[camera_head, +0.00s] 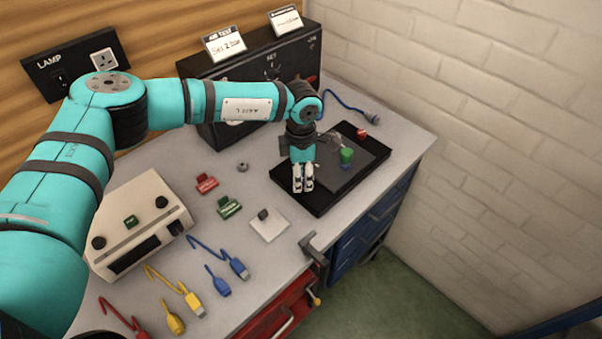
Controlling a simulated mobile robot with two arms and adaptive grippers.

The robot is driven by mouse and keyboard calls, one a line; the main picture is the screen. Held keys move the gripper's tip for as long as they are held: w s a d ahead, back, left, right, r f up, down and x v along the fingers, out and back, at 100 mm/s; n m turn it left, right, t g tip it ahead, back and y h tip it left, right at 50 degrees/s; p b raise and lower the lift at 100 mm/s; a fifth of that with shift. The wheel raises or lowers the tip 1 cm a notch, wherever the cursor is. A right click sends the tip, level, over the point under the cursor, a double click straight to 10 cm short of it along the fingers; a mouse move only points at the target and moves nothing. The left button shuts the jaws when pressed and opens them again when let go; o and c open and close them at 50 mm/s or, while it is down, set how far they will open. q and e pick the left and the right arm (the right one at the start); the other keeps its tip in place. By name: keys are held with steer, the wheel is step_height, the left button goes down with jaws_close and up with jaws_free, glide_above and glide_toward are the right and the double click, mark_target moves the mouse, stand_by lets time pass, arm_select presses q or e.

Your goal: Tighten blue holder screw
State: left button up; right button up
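A black plate (318,201) lies on the right part of the workbench. A green cylinder (347,155) stands on it with a small blue part (346,166) at its foot; I cannot make out a screw there. A small red part (362,134) is near the plate's far edge. My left gripper (303,185) points down over the plate's near left part, left of the green cylinder and apart from it. Its two fingers are close together with nothing visible between them. My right gripper is out of view.
A black test box (240,68) stands behind. Red (206,183) and green (229,207) connectors and a pale square plate (272,228) lie left of the black plate. A beige device (135,225) and coloured cables (228,262) lie at left and front. A vise-like clamp (314,258) is at the bench edge.

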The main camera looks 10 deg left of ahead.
arm_select(q)
jaws_close()
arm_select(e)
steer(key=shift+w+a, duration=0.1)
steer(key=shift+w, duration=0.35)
